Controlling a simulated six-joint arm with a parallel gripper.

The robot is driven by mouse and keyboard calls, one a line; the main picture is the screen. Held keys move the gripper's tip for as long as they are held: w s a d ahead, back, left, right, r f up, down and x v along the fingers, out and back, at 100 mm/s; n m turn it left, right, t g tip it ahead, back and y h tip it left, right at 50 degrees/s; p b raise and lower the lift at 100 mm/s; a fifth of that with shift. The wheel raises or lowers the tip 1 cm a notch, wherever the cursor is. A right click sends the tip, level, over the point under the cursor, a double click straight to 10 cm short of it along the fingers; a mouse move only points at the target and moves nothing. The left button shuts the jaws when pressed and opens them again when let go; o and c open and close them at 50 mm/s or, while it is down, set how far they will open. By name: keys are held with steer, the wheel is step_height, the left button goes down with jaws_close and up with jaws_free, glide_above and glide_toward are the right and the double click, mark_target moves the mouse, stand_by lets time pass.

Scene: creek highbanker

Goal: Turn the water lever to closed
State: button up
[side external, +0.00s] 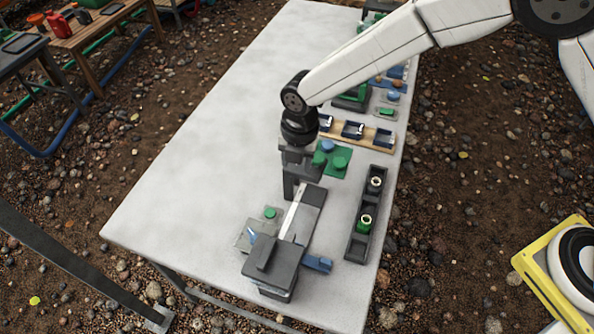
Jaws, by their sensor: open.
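My gripper (298,184) points down over the middle of the table, just behind a dark grey box-like unit (271,262). Its jaws are open, and I see nothing held between them. A pale narrow strip (291,217) runs from the unit back toward my gripper. A blue cylindrical piece (319,263) sticks out at the unit's right side, and a small blue piece (251,236) stands at its left. I cannot tell for sure which of these parts is the water lever. My gripper partly hides what lies directly beneath it.
A dark tray (350,245) with two round fittings lies to the right. A green plate (341,152) with green and blue knobs sits close behind my gripper. A wooden rack (383,138) of dark bins is farther back. The table's (190,170) left side is clear.

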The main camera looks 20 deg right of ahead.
mark_target(255, 236)
steer(key=s+a+f+n, duration=0.1)
steer(key=a+f+n, duration=0.1)
steer(key=a+n, duration=0.1)
steer(key=s+a+f+n, duration=0.1)
steer(key=a+f+n, duration=0.1)
steer(key=a+n, duration=0.2)
steer(key=s+a+f+n, duration=0.1)
steer(key=a+f+n, duration=0.2)
steer(key=a+n, duration=0.1)
steer(key=shift+s+a+f+g, duration=0.1)
steer(key=shift+s+a+g, duration=0.2)
steer(key=shift+a, duration=0.45)
steer(key=shift+f, duration=0.2)
steer(key=shift+f, duration=4.3)
steer(key=c, duration=0.7)
steer(key=o, duration=0.7)
steer(key=shift+r, duration=0.1)
